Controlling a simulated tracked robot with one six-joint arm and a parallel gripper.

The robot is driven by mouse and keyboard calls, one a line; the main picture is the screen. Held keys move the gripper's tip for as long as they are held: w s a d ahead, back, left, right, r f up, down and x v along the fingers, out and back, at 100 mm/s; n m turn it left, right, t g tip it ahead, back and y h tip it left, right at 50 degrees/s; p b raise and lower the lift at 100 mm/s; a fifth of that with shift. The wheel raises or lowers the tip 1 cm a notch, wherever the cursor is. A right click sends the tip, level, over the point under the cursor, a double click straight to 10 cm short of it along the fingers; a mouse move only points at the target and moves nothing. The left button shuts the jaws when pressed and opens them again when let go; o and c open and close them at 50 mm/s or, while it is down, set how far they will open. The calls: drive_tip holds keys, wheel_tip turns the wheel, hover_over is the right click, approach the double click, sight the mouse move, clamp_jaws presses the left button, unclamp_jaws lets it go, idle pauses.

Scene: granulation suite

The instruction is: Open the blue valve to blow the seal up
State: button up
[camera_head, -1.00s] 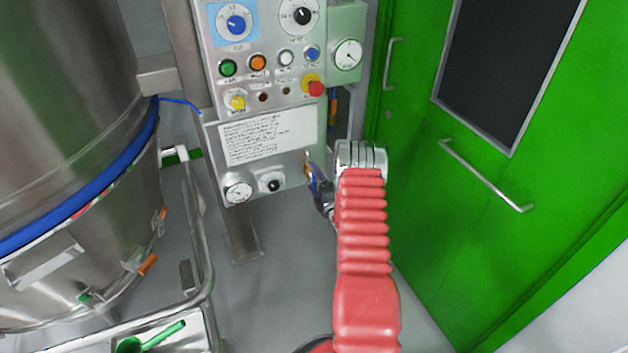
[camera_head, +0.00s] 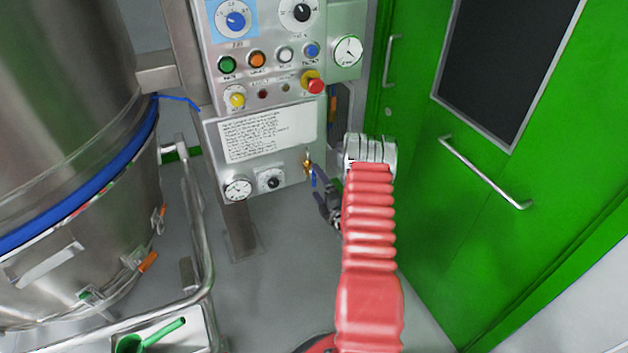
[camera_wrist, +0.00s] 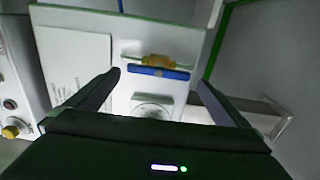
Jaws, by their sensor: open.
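The valve has a brass body (camera_head: 308,162) and a blue lever (camera_head: 314,180). It sits at the lower right of the steel control panel. In the wrist view the blue lever (camera_wrist: 160,72) lies crosswise in front of the brass body (camera_wrist: 158,61), roughly in line with the thin pipe. My gripper (camera_head: 325,203) is just below and right of the valve in the head view. In the wrist view my gripper (camera_wrist: 160,77) is open, its fingers on either side of the lever with gaps. I see no contact.
A gauge (camera_head: 237,189) and a black knob (camera_head: 271,181) sit left of the valve, under a text plate (camera_head: 267,135). Buttons and a red emergency stop (camera_head: 315,86) are above. A steel vessel with a blue band (camera_head: 85,190) stands left; green doors (camera_head: 420,190) are right.

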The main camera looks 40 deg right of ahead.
drive_tip(key=v, duration=0.9)
drive_tip(key=shift+s+a, duration=0.1)
idle(0.3)
